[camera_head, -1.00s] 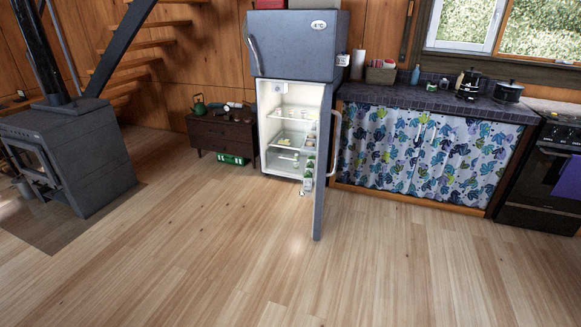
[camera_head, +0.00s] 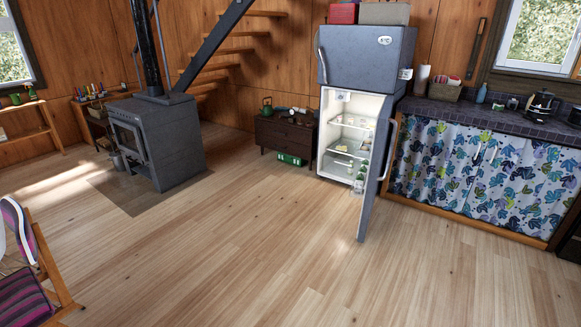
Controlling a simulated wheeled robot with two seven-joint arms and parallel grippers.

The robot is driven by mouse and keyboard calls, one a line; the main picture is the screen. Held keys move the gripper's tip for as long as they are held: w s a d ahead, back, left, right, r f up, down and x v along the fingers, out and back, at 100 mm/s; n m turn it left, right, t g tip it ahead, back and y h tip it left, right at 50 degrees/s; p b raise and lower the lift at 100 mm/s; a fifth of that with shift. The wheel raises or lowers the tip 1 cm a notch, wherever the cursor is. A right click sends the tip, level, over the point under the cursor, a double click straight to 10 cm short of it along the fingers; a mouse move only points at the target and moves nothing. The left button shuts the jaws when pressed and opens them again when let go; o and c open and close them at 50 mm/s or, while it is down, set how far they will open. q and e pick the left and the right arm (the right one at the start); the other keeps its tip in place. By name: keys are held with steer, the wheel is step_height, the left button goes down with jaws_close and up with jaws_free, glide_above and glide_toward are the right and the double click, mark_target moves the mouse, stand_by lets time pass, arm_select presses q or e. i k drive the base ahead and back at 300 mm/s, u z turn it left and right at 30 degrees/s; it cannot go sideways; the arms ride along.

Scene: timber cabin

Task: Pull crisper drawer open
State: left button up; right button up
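The grey fridge (camera_head: 366,55) stands against the back wall, right of centre. Its lower door (camera_head: 376,185) is swung open towards me, and its upper door is shut. The lit white interior (camera_head: 350,125) shows shelves with a few small items, and bottles sit in the door. The crisper drawer (camera_head: 340,165) appears to be at the bottom of the interior; it is too small to tell its details. Neither of my grippers is in view.
A wide wooden floor (camera_head: 240,240) lies clear before the fridge. A black stove (camera_head: 158,140) stands left, a low dark cabinet (camera_head: 285,137) beside the fridge, a curtained counter (camera_head: 480,175) at right. A chair (camera_head: 35,265) is at the lower left.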

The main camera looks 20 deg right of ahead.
mark_target(343, 159)
steer(key=u, duration=0.05)
steer(key=i, duration=3.4)
steer(key=z, duration=0.45)
steer(key=i, duration=2)
steer(key=z, duration=1.75)
steer(key=i, duration=1.05)
steer(key=z, duration=1.15)
